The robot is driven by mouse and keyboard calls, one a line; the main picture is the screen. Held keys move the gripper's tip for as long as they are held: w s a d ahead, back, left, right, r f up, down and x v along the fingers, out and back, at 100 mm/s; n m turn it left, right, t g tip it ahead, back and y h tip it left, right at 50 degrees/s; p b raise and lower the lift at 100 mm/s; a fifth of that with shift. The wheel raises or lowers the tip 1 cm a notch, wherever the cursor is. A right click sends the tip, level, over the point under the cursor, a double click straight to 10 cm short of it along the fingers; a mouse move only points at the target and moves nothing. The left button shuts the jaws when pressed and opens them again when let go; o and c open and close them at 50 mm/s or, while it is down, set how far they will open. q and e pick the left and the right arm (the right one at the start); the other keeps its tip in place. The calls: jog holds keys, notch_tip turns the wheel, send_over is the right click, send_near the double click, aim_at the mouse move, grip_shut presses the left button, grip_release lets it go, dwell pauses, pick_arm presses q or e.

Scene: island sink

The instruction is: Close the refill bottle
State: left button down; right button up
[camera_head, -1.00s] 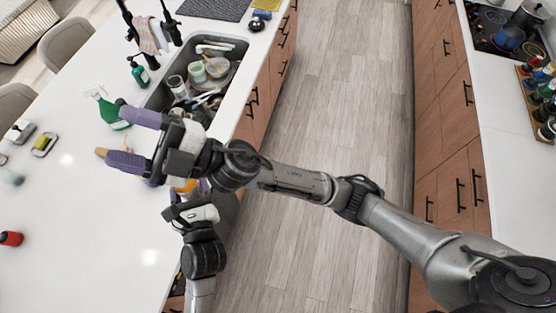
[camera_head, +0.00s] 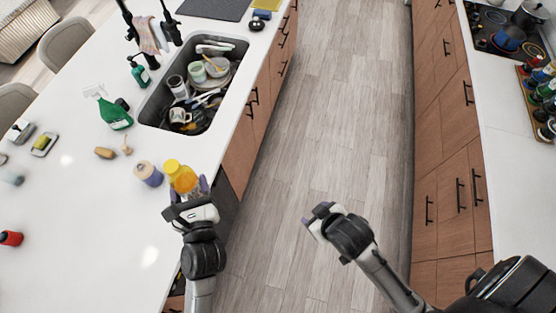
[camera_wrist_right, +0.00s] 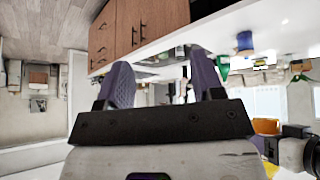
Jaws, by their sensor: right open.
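The refill bottle (camera_head: 184,182) has an orange body and a yellow top, and is near the counter's right edge. Its yellow cap (camera_head: 172,166) shows at the upper end of the bottle; I cannot tell how tightly it sits. My left gripper (camera_head: 188,190) is around the orange body, with its fingers shut on it and hiding the lower part. My right gripper (camera_head: 314,215) is open and empty over the floor, well to the right of the bottle. In the right wrist view its two purple fingers (camera_wrist_right: 160,82) are apart with nothing between them.
A brown brush (camera_head: 105,153), a green spray bottle (camera_head: 113,112) and a sink (camera_head: 158,108) full of dishes lie farther back. The counter's front left is mostly clear.

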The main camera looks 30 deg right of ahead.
jog(key=s+d+f+g, duration=0.1)
jog(key=s+f+g, duration=0.1)
jog(key=s, duration=0.5)
jog(key=shift+d+g, duration=0.4)
jog(key=shift+g, duration=0.1)
jog(key=shift+s+f, duration=0.1)
jog(key=shift+f, duration=0.05)
